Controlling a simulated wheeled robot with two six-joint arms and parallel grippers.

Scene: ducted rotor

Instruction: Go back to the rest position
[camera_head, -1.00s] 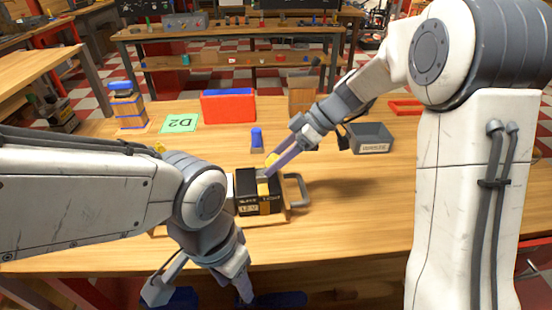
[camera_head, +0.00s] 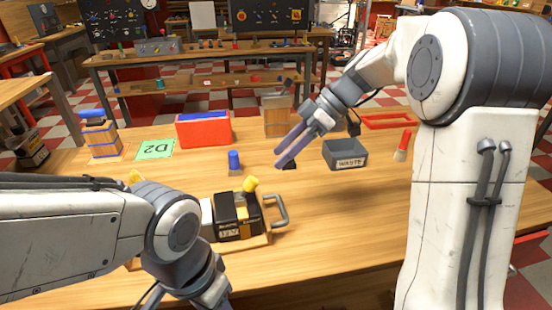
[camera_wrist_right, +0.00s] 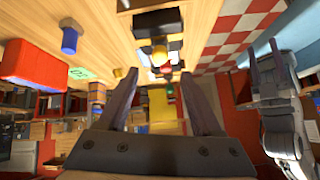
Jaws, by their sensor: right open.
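My right gripper (camera_head: 286,158) hangs above the table, between the blue peg and the grey waste bin. In the right wrist view its two fingers (camera_wrist_right: 159,76) are apart with nothing held between them. My left gripper is low at the bottom edge of the head view, mostly cut off; in the right wrist view it shows at the right (camera_wrist_right: 268,65) with its fingers spread and empty. A black battery-like block (camera_head: 238,217) with yellow parts sits on a wooden base beside a grey handle (camera_head: 279,212). A yellow knob (camera_head: 251,184) stands at its top.
The table front right of the block is clear.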

